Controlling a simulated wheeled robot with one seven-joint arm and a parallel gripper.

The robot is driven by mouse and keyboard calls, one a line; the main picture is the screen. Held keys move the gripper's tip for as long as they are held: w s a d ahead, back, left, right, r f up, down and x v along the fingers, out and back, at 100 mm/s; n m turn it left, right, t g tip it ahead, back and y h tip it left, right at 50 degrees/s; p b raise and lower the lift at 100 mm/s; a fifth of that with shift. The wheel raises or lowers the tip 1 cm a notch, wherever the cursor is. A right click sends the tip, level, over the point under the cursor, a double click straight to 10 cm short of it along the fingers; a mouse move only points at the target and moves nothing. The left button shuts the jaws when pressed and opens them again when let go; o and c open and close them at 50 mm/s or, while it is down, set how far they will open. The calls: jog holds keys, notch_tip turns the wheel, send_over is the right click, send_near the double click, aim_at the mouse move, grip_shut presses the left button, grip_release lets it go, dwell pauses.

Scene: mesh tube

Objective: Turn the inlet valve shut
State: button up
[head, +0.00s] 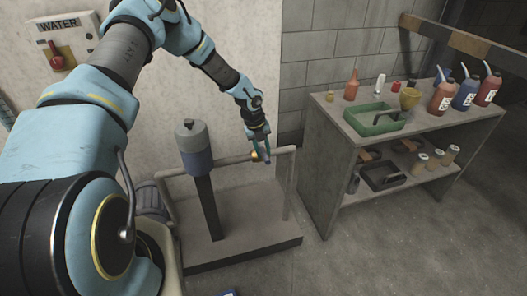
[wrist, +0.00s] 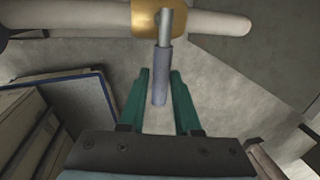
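The inlet valve has a brass body (wrist: 158,18) on a pale horizontal pipe (wrist: 220,22). Its lever has a grey sleeve (wrist: 160,75) and stands across the pipe in the wrist view, pointing toward my gripper. My gripper (wrist: 160,84) has green fingers, open, one on each side of the sleeve's end. A gap shows on both sides, so the fingers do not appear to press on it. In the head view my gripper (head: 261,146) is at the pipe (head: 230,161), and the valve is mostly hidden by the fingers.
A tank on a dark post (head: 207,205) stands left of the valve on a grey plinth (head: 245,242). A shelf unit (head: 318,160) with a green tray (head: 373,128) and bottles is on the right. A red switch (head: 57,60) marked WATER is on the wall.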

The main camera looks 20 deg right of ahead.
jog(key=o, duration=0.4)
jog(key=shift+c, duration=0.2)
jog(key=shift+r, duration=0.1)
notch_tip(320, 180, up, 10)
jog(key=a+b, duration=0.2)
jog(key=shift+r, duration=0.2)
jog(key=shift+w+a, duration=0.1)
jog(key=s+a+r+n+y, duration=0.1)
jog(key=s+a+r+n, duration=0.15)
jog(key=a+n, duration=0.4)
jog(key=s+a+r+n+t, duration=0.1)
jog(key=a+r+n, duration=0.3)
jog(key=a+n, duration=0.3)
jog(key=s+a+r+n+y, duration=0.1)
jog(key=a+r+n, duration=0.4)
jog(key=a, duration=0.4)
jog(key=s+a+r+n, duration=0.2)
jog(key=s+a+n, duration=0.2)
jog(key=n, duration=0.5)
jog(key=s+a+r+n+t, duration=0.1)
jog(key=s+a+r+n, duration=0.1)
jog(key=s+a+n, duration=0.3)
jog(key=a+n, duration=0.2)
jog(key=n, duration=0.2)
jog(key=shift+s+a, duration=0.3)
